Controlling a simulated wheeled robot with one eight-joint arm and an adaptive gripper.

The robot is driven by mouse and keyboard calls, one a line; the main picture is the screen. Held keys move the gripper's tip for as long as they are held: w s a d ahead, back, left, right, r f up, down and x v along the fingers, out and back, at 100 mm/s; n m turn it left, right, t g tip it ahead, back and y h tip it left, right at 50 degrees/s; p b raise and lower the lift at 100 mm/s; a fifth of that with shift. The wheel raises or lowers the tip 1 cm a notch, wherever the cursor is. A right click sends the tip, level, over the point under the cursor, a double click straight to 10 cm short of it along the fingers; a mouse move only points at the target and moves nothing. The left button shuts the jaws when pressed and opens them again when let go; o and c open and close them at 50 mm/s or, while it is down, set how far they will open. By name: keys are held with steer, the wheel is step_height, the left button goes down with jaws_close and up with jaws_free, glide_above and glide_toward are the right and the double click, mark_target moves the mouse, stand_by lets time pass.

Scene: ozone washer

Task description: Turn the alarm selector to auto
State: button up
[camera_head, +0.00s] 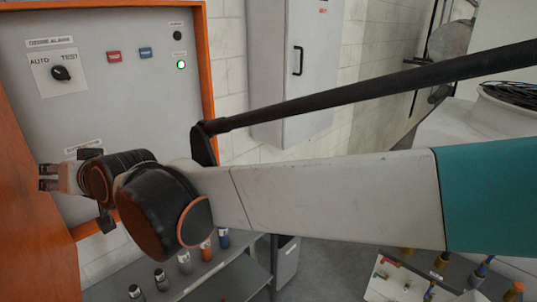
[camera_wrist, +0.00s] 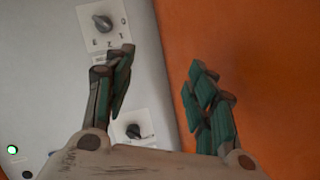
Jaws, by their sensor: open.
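The alarm selector (camera_head: 61,73) is a dark rotary knob on a white plate marked AUTO at left and TEST at right, upper left of the grey panel. Which mark its pointer faces is unclear. In the wrist view, turned around, it appears to be the lower knob (camera_wrist: 133,131), partly covered by my gripper's body. My gripper (camera_head: 41,177) is open and empty, below the alarm selector in the head view. In the wrist view, my gripper (camera_wrist: 160,72) has one finger over the panel and the other over orange.
A second knob (camera_wrist: 103,23) shows in the wrist view; my arm hides it in the head view. The panel (camera_head: 140,105) has an orange frame, red and blue tags and a lit green lamp (camera_head: 181,65). A grey cabinet (camera_head: 290,75) stands right. Several fittings sit on a shelf below.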

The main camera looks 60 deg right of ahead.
steer(key=s+f+n+b, duration=0.1)
steer(key=n, duration=0.1)
steer(key=s+a+f+n+b, duration=0.1)
steer(key=s+f+n, duration=0.1)
steer(key=shift+f+g, duration=0.1)
steer(key=shift+g, duration=0.3)
